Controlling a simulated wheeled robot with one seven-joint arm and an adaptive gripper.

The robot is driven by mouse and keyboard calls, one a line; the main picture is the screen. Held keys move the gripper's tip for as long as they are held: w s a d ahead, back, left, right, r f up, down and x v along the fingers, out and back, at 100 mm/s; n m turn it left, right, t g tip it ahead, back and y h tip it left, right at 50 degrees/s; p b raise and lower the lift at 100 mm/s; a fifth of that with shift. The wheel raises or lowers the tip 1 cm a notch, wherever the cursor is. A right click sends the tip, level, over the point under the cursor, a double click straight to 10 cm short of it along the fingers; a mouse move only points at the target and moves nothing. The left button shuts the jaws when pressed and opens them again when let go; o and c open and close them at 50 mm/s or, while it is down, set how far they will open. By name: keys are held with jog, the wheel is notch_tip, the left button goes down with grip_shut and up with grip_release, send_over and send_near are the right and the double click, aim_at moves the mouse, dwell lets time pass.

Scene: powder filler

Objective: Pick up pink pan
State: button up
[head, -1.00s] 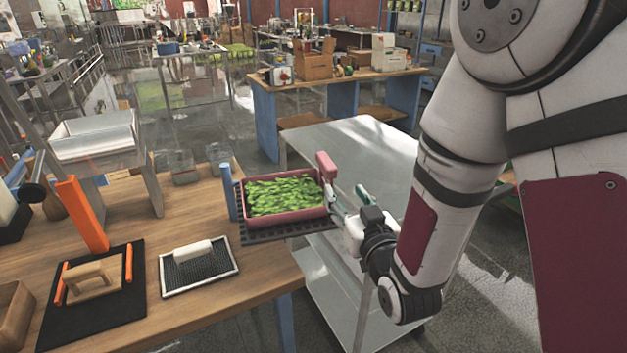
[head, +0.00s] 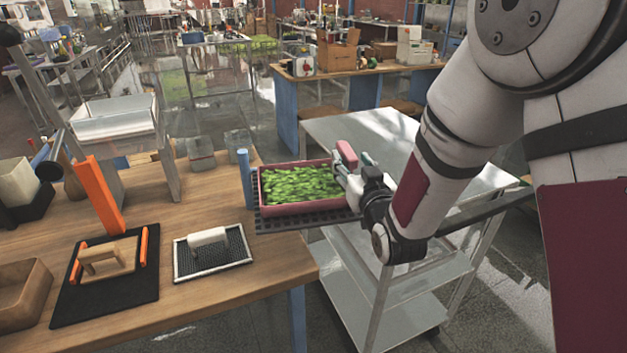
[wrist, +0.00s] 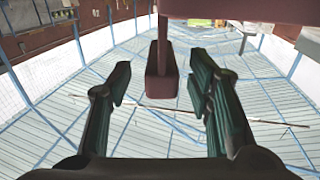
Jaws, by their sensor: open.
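The pink pan (head: 262,192) is full of green leafy pieces (head: 300,184). It sits on a black slotted mat (head: 300,220) at the right end of the wooden table. Its pink handle (head: 347,153) sticks out at the pan's right side. My gripper (head: 345,171) is at that handle, beside the pan. In the wrist view, the handle (wrist: 162,72) hangs between the two open fingers of my gripper (wrist: 162,95), with space on both sides. The pan body (wrist: 235,10) shows beyond it at the top.
A blue post (head: 245,178) stands at the pan's left. A metal cart (head: 375,140) is behind and right of the pan. A wire-framed brush (head: 212,255) and a black mat with a wooden float (head: 107,262) lie on the table (head: 200,310).

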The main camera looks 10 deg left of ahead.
jog(key=shift+x, duration=2)
jog(key=shift+c, duration=0.6)
grip_shut()
jog(key=shift+r, duration=0.1)
